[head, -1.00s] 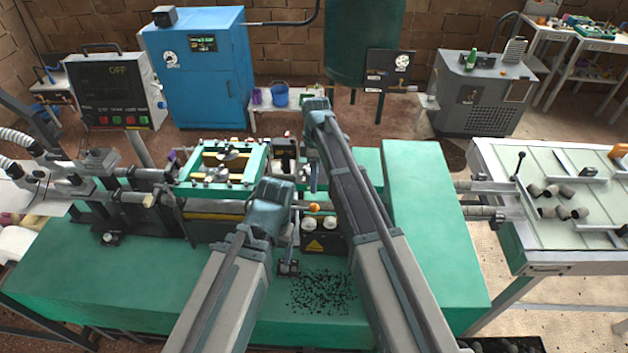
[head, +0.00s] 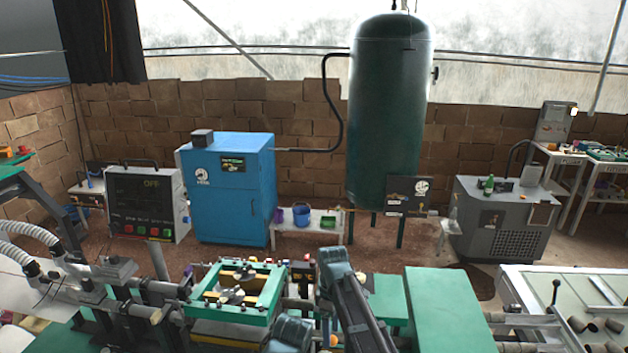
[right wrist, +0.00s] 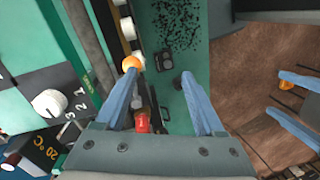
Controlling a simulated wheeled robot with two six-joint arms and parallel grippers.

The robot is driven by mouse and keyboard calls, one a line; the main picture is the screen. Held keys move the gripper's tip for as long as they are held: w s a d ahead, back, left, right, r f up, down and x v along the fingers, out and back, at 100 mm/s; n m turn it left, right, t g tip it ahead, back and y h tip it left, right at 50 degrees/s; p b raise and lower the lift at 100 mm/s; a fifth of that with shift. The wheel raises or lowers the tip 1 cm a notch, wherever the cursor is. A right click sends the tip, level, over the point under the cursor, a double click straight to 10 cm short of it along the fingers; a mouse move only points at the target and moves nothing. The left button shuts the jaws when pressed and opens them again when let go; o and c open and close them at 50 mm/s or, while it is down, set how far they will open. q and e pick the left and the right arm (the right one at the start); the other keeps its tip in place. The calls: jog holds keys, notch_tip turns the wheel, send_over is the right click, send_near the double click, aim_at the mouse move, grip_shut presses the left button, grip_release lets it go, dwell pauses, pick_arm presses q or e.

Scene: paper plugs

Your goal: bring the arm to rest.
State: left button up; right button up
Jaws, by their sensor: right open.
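My right gripper (right wrist: 160,72) is open in the right wrist view, its two blue fingers well apart with nothing held. An orange knob (right wrist: 132,63) shows at its left fingertip; contact cannot be told. A red part (right wrist: 142,121) shows between the fingers near their base. In the head view my right arm (head: 348,295) reaches up over the green machine, with the jaws hard to see. My left arm's end (head: 289,334) shows at the bottom edge. At the right of the wrist view the left gripper's blue fingers (right wrist: 278,95) are apart and empty.
The green frame (head: 270,300) and the green machine block (head: 445,305) stand close beside my right arm. A control panel (head: 145,203), blue cabinet (head: 230,190), tall green tank (head: 388,120) and grey unit (head: 500,220) stand behind. A table with dark cylinders (head: 580,325) is at the right.

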jog(key=s+f+m+b, duration=0.4)
jog(key=s+f+b, duration=0.2)
jog(key=s, duration=0.3)
jog(key=s+f+m+t+h+b, duration=0.1)
jog(key=s+f+m+b, duration=0.4)
jog(key=s+f, duration=0.3)
jog(key=shift+s+d+f+t+b, duration=0.2)
jog(key=shift+s+d+t+b, duration=0.15)
jog(key=shift+s, duration=0.5)
dwell(0.4)
